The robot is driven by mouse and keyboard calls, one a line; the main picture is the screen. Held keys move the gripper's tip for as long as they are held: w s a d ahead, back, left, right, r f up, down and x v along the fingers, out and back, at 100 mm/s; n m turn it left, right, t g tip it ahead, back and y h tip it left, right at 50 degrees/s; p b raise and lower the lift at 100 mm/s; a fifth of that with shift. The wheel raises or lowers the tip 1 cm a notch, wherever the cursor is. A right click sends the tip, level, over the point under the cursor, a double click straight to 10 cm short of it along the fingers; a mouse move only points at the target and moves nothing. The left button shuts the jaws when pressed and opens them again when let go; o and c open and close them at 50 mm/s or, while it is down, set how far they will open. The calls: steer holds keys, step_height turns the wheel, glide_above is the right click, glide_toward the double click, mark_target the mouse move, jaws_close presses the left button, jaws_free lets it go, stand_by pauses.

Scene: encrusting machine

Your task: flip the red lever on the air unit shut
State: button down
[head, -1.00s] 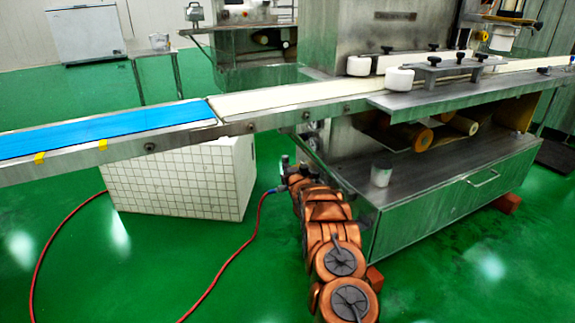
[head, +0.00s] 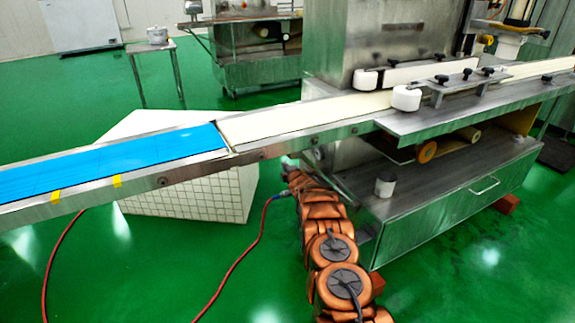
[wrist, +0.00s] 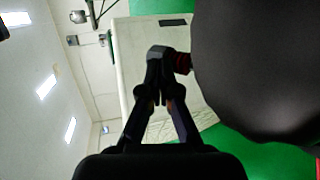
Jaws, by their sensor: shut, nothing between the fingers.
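In the wrist view, my gripper (wrist: 159,56) is shut, its two dark fingers meeting at the tips with nothing held. A small dark red ribbed part (wrist: 183,63) shows just right of the fingertips, against a large dark rounded body (wrist: 255,65). It looks close to or touching the tips; I cannot tell which. It may be the red lever or another part of the air unit; its position is unclear. In the head view, my arm reaches under the conveyor beside the machine, where a red hose (head: 262,232) ends. The air unit is mostly hidden there.
The conveyor (head: 130,160) with a blue belt crosses above my arm. A white tiled block (head: 190,190) stands left of it. A steel machine cabinet (head: 450,208) is close on the right. Green floor is open at the front left.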

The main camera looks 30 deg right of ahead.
steer(key=shift+w+p, duration=0.35)
steer(key=shift+p, duration=0.1)
steer(key=shift+w+f, duration=0.1)
steer(key=shift+w, duration=0.05)
stand_by(0.3)
steer(key=f+v, duration=0.3)
steer(key=v, duration=1.3)
steer(key=shift+s, duration=0.65)
steer(key=shift+a, duration=0.1)
stand_by(0.5)
